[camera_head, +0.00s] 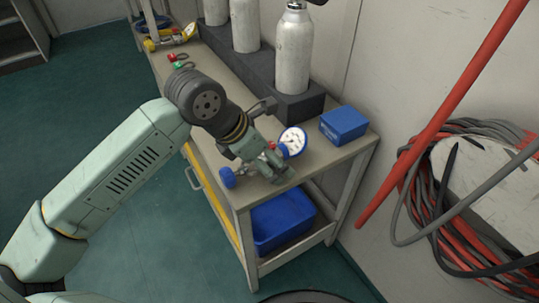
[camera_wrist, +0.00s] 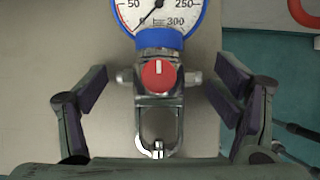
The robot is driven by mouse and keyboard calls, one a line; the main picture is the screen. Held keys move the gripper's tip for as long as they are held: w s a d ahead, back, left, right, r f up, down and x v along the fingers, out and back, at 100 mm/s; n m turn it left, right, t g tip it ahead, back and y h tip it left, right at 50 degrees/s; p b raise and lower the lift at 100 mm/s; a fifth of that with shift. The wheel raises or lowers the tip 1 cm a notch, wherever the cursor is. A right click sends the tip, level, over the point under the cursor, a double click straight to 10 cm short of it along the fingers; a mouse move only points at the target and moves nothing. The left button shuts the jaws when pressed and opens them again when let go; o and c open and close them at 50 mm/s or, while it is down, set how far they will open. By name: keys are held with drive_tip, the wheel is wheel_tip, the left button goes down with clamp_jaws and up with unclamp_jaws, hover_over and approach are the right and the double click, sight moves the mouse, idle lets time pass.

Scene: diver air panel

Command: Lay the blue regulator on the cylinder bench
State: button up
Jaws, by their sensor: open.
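The blue regulator shows in the wrist view as a blue-rimmed gauge (camera_wrist: 160,38) with a metal body, a red knob and a metal yoke. In the head view its gauge (camera_head: 292,141) is over the near end of the cylinder bench (camera_head: 325,158), and my gripper hides much of its body. The bench's grey top is behind it in the wrist view; any gap below it cannot be judged. My gripper (camera_head: 268,170) is open, with one finger on each side of the regulator body and visible gaps on both sides in the wrist view (camera_wrist: 160,90).
A blue box (camera_head: 344,124) sits at the bench's right corner. Grey cylinders (camera_head: 293,50) stand in a dark rack along the wall. A yellow regulator (camera_head: 178,37) lies at the far end. A blue bin (camera_head: 280,222) is on the lower shelf. Hoses (camera_head: 430,190) hang at right.

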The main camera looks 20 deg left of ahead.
drive_tip(key=v, duration=1.2)
drive_tip(key=shift+s, duration=0.1)
idle(0.4)
